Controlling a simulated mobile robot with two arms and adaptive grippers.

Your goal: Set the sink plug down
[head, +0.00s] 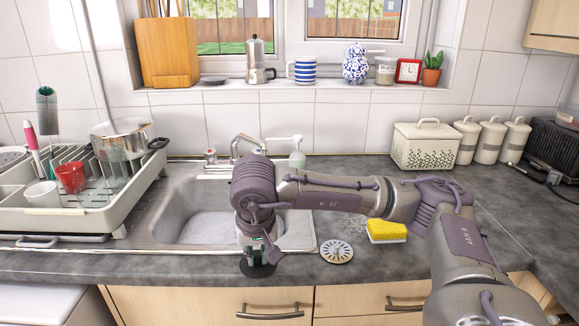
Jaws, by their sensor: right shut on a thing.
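The sink plug (257,269) is a dark round disc below my right gripper (258,256), over the strip of worktop in front of the sink. My right gripper points down and is shut on the plug; its fingers hide the plug's upper middle. I cannot tell whether the disc touches the worktop or hangs just above it. The steel sink (192,210) lies behind, with pale suds in its basin, partly hidden by my right arm. My left gripper is out of view.
A round metal strainer (337,251) and a yellow sponge (387,232) lie right of the plug. A dish rack (100,205) stands on the left. The worktop's front edge is close to the plug.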

